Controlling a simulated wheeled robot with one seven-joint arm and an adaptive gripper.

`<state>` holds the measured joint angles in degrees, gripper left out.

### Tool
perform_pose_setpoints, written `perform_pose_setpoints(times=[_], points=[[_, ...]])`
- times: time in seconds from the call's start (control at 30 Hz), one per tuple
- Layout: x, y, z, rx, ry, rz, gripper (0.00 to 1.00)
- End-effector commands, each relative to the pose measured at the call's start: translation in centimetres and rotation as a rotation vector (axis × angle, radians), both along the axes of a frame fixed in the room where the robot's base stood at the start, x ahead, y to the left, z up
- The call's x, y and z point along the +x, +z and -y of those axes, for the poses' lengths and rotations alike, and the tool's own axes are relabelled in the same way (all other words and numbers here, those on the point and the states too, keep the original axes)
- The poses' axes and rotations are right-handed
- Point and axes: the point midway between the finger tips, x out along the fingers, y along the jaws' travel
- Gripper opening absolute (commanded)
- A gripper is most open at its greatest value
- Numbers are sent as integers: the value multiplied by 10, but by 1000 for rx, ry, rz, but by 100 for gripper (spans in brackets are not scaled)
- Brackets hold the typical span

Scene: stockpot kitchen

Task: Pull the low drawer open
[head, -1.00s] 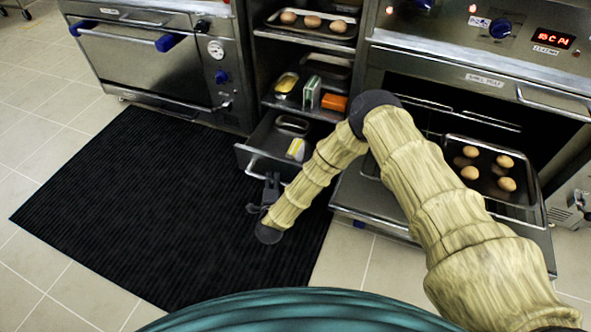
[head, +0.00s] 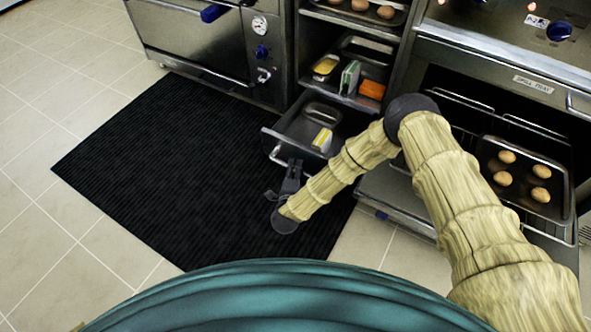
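The low drawer (head: 283,137) stands partly open at the bottom of the shelf unit, between the two ovens. It holds a metal pan (head: 322,113) and a yellow and white item (head: 322,139). Its bar handle (head: 275,155) runs along the front. My gripper (head: 293,164) reaches the handle from the front, low over the black mat. Its dark fingers look close together around the bar, and the drawer moves with it. The exact finger contact is small and partly hidden by the gripper itself.
A black mat (head: 170,170) covers the floor in front of the drawer, clear of objects. Shelves above hold a green box (head: 349,77) and an orange box (head: 372,90).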

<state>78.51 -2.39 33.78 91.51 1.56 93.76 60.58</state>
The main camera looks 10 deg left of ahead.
Motion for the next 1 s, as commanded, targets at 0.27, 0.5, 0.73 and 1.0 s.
perform_pose_setpoints(times=[0.27, 0.5, 0.73, 1.0], points=[[0, 1, 1, 1, -2, 1, 41], [-20, 4, 1, 1, -1, -1, 41], [-62, 11, 1, 1, -1, -2, 41], [-102, 19, 1, 1, -1, -1, 41]])
